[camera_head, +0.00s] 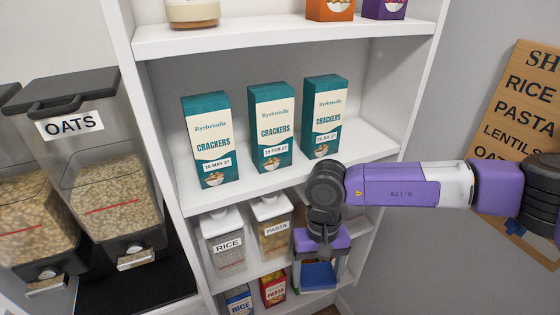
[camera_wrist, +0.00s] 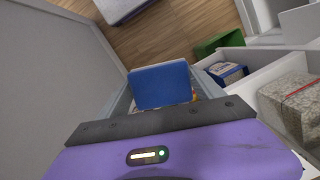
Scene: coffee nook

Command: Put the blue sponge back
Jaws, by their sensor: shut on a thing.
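The blue sponge (camera_head: 319,275) is held below my gripper (camera_head: 318,262), in front of the right end of the lower shelves. In the wrist view the sponge (camera_wrist: 160,86) shows as a flat blue face just beyond the gripper body, between the grey jaws. My gripper is shut on it. The parts of the jaws behind the sponge are hidden. I cannot tell whether the sponge touches a shelf.
Three cracker boxes (camera_head: 271,128) stand on the middle shelf. Rice (camera_head: 225,244) and pasta (camera_head: 272,228) containers stand below, with small boxes (camera_head: 272,289) lower down. Oats dispensers (camera_head: 98,165) are at left. The wrist view shows a green bin (camera_wrist: 218,43) and wooden floor (camera_wrist: 185,28).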

